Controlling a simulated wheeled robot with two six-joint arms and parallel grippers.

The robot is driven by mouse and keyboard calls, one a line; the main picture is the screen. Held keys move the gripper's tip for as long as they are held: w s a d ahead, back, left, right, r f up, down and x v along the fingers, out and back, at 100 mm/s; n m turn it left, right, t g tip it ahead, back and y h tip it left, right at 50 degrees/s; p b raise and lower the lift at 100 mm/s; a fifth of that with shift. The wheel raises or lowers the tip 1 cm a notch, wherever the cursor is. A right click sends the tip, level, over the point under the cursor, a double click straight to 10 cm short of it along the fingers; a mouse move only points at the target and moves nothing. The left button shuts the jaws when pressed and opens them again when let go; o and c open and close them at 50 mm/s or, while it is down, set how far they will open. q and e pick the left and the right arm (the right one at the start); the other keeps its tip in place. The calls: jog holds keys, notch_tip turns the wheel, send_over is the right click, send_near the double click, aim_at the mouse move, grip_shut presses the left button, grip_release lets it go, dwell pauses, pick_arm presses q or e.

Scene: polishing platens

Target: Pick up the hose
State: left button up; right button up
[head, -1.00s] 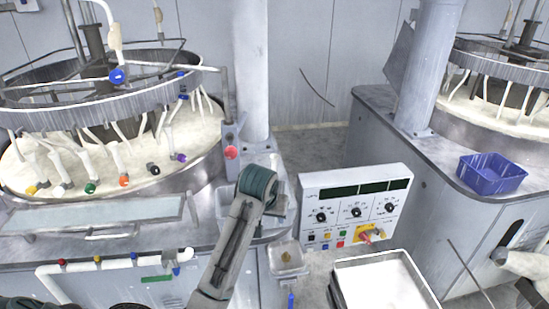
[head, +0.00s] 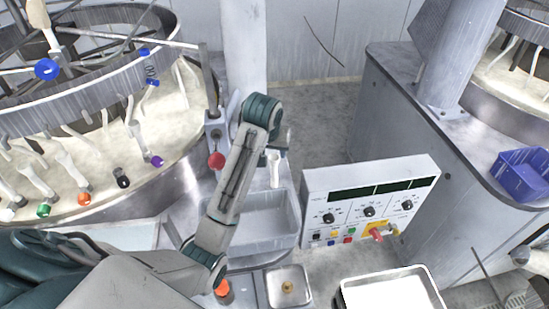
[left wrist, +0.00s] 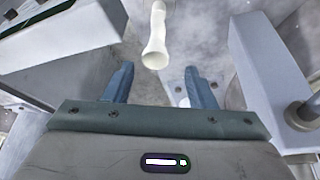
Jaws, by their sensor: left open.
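The hose (left wrist: 154,38) is a pale white tube with a flared lower end in the left wrist view. It hangs in from the top edge, just beyond the fingertips and roughly midway between them, apart from both. My left gripper (left wrist: 160,82) is open with two blue-grey fingers and nothing between them. In the head view a short white piece, which looks like the same hose (head: 275,170), shows beside my left arm, above a grey basin. There my left gripper is mostly hidden behind my arm. My right gripper is not in view.
A grey basin (head: 284,222) lies below the hose. A white control box (head: 322,190) with knobs stands to its right. A red knob (head: 216,160) and the round polishing platen (head: 175,185) are on the left. A metal tray (head: 432,279) is at front right.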

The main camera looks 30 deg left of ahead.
aim_at(274, 166)
pick_arm(q)
jog(key=shift+s+d+f, duration=0.15)
jog(key=shift+s+f, duration=0.05)
jog(key=shift+f, duration=0.25)
jog(key=shift+s+d+f, duration=0.1)
jog(key=shift+s+f, duration=0.05)
jog(key=shift+f, duration=0.65)
jog(key=shift+x, duration=3.45)
jog(key=shift+w+d, duration=0.1)
jog(key=shift+w, duration=0.05)
jog(key=c, duration=1)
